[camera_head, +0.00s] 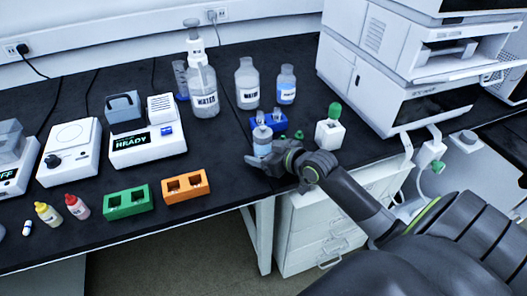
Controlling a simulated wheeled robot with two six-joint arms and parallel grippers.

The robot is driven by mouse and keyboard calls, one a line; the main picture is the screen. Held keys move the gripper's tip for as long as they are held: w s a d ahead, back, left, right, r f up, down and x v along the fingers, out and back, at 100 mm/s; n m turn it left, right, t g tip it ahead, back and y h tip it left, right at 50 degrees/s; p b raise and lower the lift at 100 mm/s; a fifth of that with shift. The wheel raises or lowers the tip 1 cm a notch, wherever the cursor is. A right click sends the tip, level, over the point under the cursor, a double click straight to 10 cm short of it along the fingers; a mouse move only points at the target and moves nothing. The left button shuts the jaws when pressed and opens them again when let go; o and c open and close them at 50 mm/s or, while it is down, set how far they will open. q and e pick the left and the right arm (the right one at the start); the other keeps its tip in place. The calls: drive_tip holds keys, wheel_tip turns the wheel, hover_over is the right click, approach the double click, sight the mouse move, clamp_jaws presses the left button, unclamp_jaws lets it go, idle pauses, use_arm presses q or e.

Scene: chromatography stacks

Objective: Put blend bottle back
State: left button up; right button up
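My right gripper (272,164) reaches in from the lower right over the front edge of the bench. Its fingers are around the lower part of a small clear bottle (262,138) with a pale blue label, which stands upright and looks gripped. The bottle's base is hidden by the fingers. I cannot read a label naming it as the blend bottle. A blue rack (282,124) sits just behind and to the right of it. My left gripper is not in view.
A large WATER bottle (203,90), a white-capped bottle (247,82) and a blue-liquid bottle (286,86) stand behind. A green-capped white container (330,130) is at right, near a stacked instrument (375,60). Orange (186,187) and green (127,202) racks lie left.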

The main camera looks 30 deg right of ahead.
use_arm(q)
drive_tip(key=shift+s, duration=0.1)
use_arm(e)
drive_tip(key=shift+r, duration=0.15)
drive_tip(key=p+v, duration=0.2)
drive_tip(key=v, duration=0.8)
drive_tip(key=shift+s+d+r, duration=0.1)
drive_tip(key=shift+s, duration=0.3)
drive_tip(key=shift+s+d+r+p, duration=0.1)
drive_tip(key=shift+s+r+p, duration=0.1)
drive_tip(key=shift+s+p, duration=0.2)
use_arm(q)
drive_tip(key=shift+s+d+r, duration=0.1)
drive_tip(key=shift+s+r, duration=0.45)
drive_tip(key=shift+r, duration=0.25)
use_arm(e)
drive_tip(key=shift+s, duration=0.2)
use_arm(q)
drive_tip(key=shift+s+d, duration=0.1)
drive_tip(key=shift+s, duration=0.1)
